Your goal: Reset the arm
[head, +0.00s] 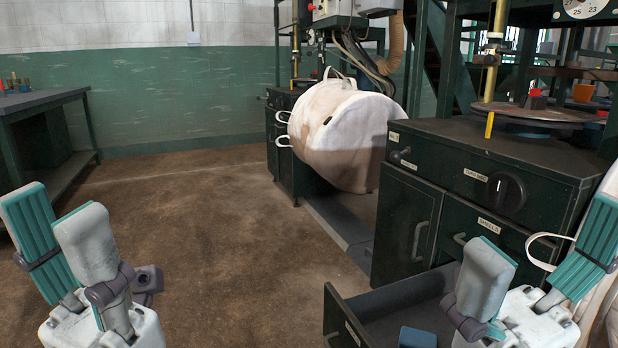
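My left gripper (68,240) is at the lower left of the head view, fingers up and spread apart, with nothing between them. My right gripper (540,268) is at the lower right, also with fingers up and apart and empty. It is in front of the dark green cabinet and close to the open drawer. A big white bulk bag (342,132) with loop handles hangs at the middle back, clear of both grippers. Part of a second whitish bag-like thing with a white loop (545,250) shows behind the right gripper, mostly hidden.
A drawer (348,325) stands open at the bottom, with a small blue item (417,337) in it. The green cabinet (408,215) fills the right side. A dark workbench (40,100) stands at the far left. The brown floor (200,220) between is clear.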

